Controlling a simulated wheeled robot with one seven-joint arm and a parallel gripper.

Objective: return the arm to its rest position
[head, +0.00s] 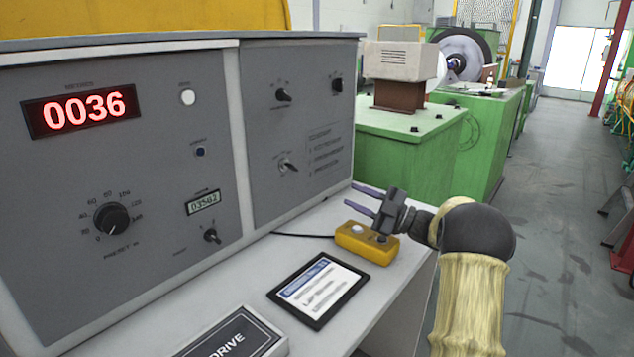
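My gripper (360,198) is at the end of my arm, which enters from the bottom right. Its two dark fingers point left toward the grey control panel and are spread apart, with nothing between them. The gripper is above and just behind a yellow box (366,243) with a pale button and a dark button on top. From this view I cannot tell how high the gripper is above the box, though nothing shows it touching.
A grey control cabinet (262,215) with a red display (82,110) reading 0036 and several knobs stands behind the desk (225,290). A framed card (318,289) and a DRIVE box (236,336) lie on the desk.

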